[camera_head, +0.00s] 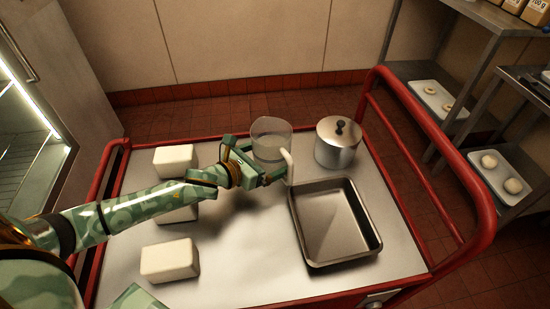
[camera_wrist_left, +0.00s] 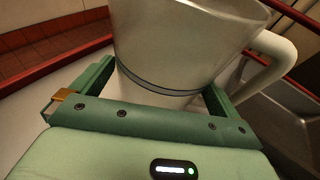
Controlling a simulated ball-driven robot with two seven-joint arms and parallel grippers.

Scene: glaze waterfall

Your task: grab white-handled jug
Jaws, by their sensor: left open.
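The white-handled jug (camera_head: 270,137) is a clear, greyish vessel standing upright on the cart's top near its far edge. Its white handle (camera_head: 289,168) points toward the camera. My left gripper (camera_head: 264,171) is on the near side of the jug, beside the handle. In the left wrist view the jug (camera_wrist_left: 180,45) stands just ahead, its lower body between the open fingers (camera_wrist_left: 165,90) and its handle (camera_wrist_left: 270,65) out to the right. I cannot tell whether either finger touches it. My right gripper is not in view.
A lidded metal pot (camera_head: 338,147) stands right of the jug. An empty metal pan (camera_head: 335,247) lies in front of it. Several white blocks (camera_head: 170,260) line the left side. A red rail (camera_head: 430,140) bounds the cart on the right. The cart's front middle (camera_head: 240,250) is clear.

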